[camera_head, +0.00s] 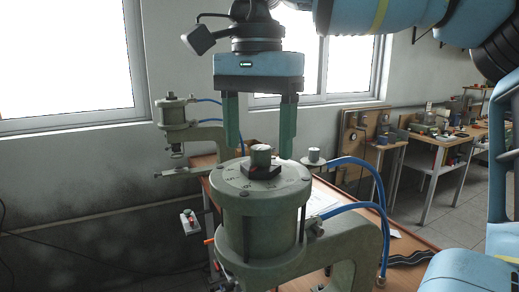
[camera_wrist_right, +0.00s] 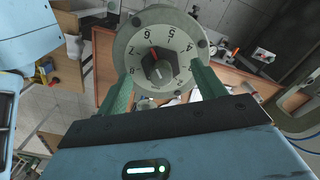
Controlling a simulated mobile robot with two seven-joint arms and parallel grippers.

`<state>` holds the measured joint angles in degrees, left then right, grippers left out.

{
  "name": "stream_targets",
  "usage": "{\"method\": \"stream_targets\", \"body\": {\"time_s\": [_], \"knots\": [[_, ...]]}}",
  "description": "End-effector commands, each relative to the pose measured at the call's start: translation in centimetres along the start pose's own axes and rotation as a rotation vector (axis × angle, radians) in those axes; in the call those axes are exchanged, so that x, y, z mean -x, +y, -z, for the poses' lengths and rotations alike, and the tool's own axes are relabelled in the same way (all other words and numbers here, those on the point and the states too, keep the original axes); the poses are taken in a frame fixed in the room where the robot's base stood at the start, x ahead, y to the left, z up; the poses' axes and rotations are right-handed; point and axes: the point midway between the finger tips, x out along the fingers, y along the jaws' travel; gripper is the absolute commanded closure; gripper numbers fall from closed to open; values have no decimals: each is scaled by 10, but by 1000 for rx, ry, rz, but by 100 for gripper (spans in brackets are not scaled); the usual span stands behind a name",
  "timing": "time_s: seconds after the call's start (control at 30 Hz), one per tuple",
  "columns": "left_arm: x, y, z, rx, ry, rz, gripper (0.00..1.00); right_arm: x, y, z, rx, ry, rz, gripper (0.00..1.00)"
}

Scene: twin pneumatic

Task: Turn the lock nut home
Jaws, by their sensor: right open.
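The numbered dial (camera_head: 236,182) surrounds the nut on the press's top. In the right wrist view the nut (camera_wrist_right: 151,66) sits at the middle of the round dial (camera_wrist_right: 134,43). My right gripper (camera_head: 262,150) points down above the press. It is open, its two green fingers apart on either side of the cylinder, and nothing shows held between them. My left gripper is not in view.
A second similar press (camera_head: 176,125) stands at the back left. Blue hoses (camera_head: 352,207) curve off the near press's right side. A small control box (camera_head: 189,221) is to its left. A wooden bench (camera_head: 412,246) lies behind; workbenches (camera_head: 437,142) stand far right.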

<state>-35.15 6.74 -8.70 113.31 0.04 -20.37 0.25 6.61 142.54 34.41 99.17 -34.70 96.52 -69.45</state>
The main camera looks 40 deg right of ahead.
Motion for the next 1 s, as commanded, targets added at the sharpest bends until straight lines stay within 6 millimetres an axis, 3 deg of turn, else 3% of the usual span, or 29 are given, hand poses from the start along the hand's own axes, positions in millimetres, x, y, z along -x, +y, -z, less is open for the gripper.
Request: {"method": "stream_targets", "body": {"time_s": [0.23,0.57,0.9,1.0], "knots": [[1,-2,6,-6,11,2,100,-24,1,0,0,1,1,31],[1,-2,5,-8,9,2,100,-29,0,0,0,0,1,31],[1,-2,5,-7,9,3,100,-29,0,0,0,0,1,73],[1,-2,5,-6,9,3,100,-29,0,0,-1,0,1,76]]}}
